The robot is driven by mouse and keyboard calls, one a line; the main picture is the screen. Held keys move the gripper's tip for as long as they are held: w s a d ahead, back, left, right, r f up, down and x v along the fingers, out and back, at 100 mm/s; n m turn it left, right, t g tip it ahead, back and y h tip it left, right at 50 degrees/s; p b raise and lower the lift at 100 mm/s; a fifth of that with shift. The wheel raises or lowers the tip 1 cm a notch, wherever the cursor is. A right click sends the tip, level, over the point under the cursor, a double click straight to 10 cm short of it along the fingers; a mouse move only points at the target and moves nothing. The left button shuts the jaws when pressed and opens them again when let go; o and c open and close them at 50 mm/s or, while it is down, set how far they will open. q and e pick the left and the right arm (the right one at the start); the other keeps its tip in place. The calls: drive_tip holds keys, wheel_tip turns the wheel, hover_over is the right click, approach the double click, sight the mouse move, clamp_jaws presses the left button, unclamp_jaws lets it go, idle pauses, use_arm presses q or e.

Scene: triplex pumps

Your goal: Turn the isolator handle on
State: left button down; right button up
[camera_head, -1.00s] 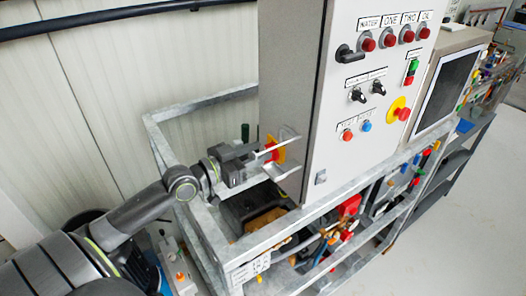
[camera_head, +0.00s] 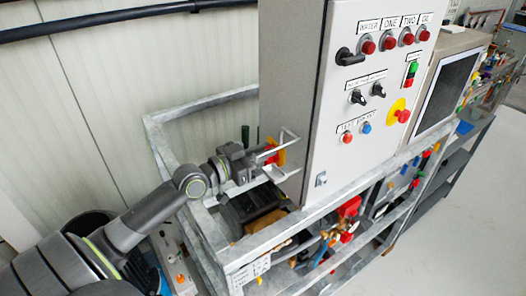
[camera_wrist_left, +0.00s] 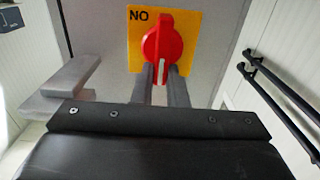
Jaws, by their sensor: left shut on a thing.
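The isolator handle (camera_wrist_left: 163,38) is a red rotary knob on a yellow plate (camera_wrist_left: 192,22), on the side of the grey cabinet (camera_head: 290,90). In the left wrist view it stands upright, its white mark pointing down. The plate's lettering reads "NO" there, which looks like "ON" upside down. My left gripper (camera_wrist_left: 164,72) has its two dark fingers close together on the lower part of the handle, shut on it. In the head view the gripper (camera_head: 272,160) reaches the cabinet side from the left, partly covering the red handle. My right gripper is in neither view.
A galvanised frame (camera_head: 215,245) surrounds the cabinet, with its rails below and behind my left arm. The cabinet front carries several buttons and switches. A black pipe (camera_wrist_left: 280,85) runs along the pale wall. Open floor (camera_head: 460,230) lies at the right.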

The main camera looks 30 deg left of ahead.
sight(281, 159)
use_arm(q)
drive_tip(key=m+b, duration=0.5)
drive_tip(key=b, duration=0.1)
drive_tip(key=d+f+m+b, duration=0.1)
drive_tip(key=m+b, duration=0.4)
drive_tip(key=s+d+f+m+b, duration=0.1)
drive_tip(key=m+b, duration=0.4)
drive_tip(key=b, duration=0.1)
drive_tip(key=shift+d+f+b, duration=0.1)
drive_tip(key=shift+f+b, duration=0.1)
drive_tip(key=shift+b, duration=0.15)
drive_tip(key=shift+f+m+b, duration=0.15)
drive_tip(key=shift+m+b, duration=1.25)
drive_tip(key=shift+m, duration=0.1)
drive_tip(key=c, duration=1.5)
unclamp_jaws()
drive_tip(key=shift+o, duration=0.3)
